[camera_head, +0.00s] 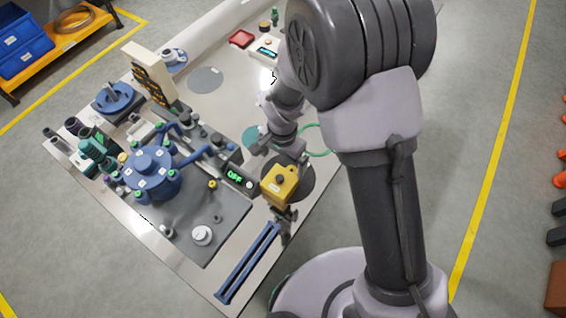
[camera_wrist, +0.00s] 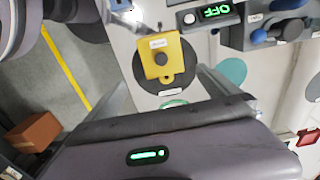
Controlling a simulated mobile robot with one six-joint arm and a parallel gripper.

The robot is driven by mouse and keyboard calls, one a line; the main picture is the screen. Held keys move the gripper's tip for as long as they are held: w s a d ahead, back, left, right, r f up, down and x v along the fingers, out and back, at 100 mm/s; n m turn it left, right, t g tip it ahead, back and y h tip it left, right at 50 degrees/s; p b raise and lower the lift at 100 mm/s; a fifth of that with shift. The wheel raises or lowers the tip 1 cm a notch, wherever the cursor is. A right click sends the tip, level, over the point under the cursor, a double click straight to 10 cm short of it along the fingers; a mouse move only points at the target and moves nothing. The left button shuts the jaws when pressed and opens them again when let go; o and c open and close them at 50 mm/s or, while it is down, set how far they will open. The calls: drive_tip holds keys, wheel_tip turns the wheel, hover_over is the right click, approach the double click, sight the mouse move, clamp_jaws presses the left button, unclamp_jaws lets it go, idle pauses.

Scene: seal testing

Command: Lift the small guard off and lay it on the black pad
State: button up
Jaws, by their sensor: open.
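The small guard is a yellow box-like piece with a pale label and a dark knob (camera_head: 280,183). It also shows in the wrist view (camera_wrist: 158,48), with a small holed tab at its lower edge. It appears to rest on the round black pad (camera_head: 304,178), covering much of it. The pad's rim shows around the guard in the wrist view (camera_wrist: 138,72). My gripper (camera_head: 283,162) is open, close by the guard. In the wrist view its two fingers (camera_wrist: 160,80) are spread wide, with the guard beyond their tips and nothing visibly gripped.
A green "OFF" display (camera_head: 235,177) stands left of the guard. A blue flanged vessel (camera_head: 151,172) stands on a dark plate (camera_head: 190,238). A blue rail frame (camera_head: 247,265) lies near the table edge. A teal disc (camera_wrist: 231,72) and green ring (camera_head: 318,140) are nearby.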

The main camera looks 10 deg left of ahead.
sight(282, 176)
wheel_tip(282, 176, down, 8)
drive_tip(key=shift+f+b, duration=0.2)
drive_tip(key=shift+b, duration=0.75)
drive_tip(key=f, duration=0.2)
drive_tip(key=f+b, duration=0.1)
drive_tip(key=f, duration=0.2)
drive_tip(key=shift+a+f+b, duration=0.3)
drive_tip(key=shift+a+b, duration=0.05)
drive_tip(key=shift+b, duration=0.05)
drive_tip(key=shift+s+r, duration=0.1)
drive_tip(key=shift+r, duration=0.05)
drive_tip(key=shift+c, duration=0.4)
